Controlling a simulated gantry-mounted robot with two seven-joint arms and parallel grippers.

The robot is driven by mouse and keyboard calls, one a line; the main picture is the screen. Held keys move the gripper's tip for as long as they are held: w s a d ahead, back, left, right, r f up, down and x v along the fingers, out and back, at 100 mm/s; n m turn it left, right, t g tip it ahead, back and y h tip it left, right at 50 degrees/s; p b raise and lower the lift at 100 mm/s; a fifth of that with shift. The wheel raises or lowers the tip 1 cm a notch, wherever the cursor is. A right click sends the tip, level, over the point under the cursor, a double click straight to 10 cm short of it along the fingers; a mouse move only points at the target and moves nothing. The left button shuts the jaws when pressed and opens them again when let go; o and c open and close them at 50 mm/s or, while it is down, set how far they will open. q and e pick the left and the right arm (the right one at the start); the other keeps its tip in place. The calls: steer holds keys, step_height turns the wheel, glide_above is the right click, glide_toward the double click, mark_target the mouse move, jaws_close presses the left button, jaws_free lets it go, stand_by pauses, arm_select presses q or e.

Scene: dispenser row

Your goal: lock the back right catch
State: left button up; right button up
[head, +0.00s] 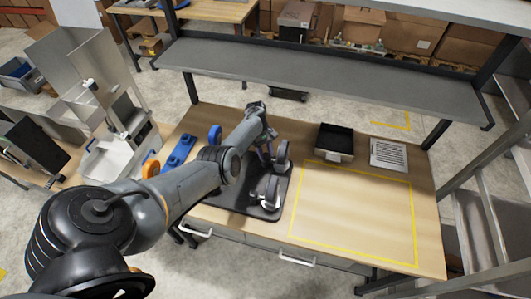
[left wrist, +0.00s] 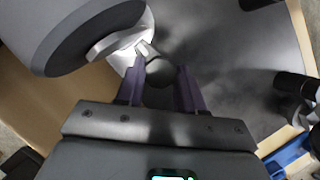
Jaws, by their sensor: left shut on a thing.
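A dark plate (head: 232,197) lies on the table and carries grey caster wheels. One caster (head: 282,157) is at its back right and another (head: 269,191) is nearer the front. My left arm reaches over the plate, and its gripper is mostly hidden in the head view. In the left wrist view, the purple fingers of my left gripper (left wrist: 160,82) are on either side of a dark round part (left wrist: 160,71). A large grey wheel (left wrist: 85,30) with a pale metal piece (left wrist: 130,50) is just beyond. I cannot tell whether the round part belongs to the catch. My right gripper is out of view.
A blue block strip (head: 178,152), a blue wheel (head: 215,134) and an orange wheel (head: 151,168) are left of the plate. A black bin (head: 335,142) and a slotted tray (head: 388,154) stand at the back right. The yellow-outlined area (head: 353,210) is clear. A shelf (head: 300,78) spans above the back.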

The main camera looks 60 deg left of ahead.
arm_select(q)
steer(key=o, duration=1)
steer(key=shift+o, duration=0.2)
steer(key=shift+a+r, duration=0.2)
steer(key=shift+r, duration=0.25)
steer(key=shift+v, duration=0.95)
steer(key=a+b, duration=1.2)
steer(key=b, duration=1.2)
steer(key=shift+w+r, duration=0.15)
